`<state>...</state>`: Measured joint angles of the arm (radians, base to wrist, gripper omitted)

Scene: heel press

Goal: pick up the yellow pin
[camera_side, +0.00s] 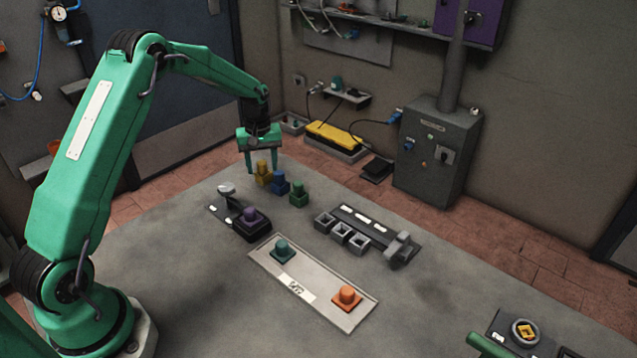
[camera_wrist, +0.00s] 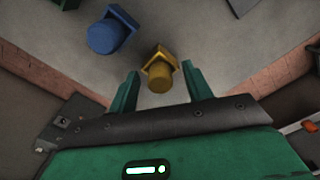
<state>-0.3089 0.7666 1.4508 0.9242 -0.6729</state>
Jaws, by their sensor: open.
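The yellow pin (camera_side: 263,172) stands upright on the table near its far left edge, at the left end of a short row. It has a square base and a round top. In the wrist view the yellow pin (camera_wrist: 160,74) shows just beyond and between my two fingertips. My gripper (camera_side: 259,168) is above and close beside the pin, pointing down, with its green fingers apart and nothing held. My gripper (camera_wrist: 162,82) also shows in the wrist view. I cannot tell exactly how high the fingertips are over the pin.
A blue pin (camera_side: 280,183) stands close to the right of the yellow one, with a green pin (camera_side: 298,194) beyond it. A dark press with a purple pin (camera_side: 249,215) is nearer. A grey tray (camera_side: 323,304) holds teal and orange pins. Bare table lies around.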

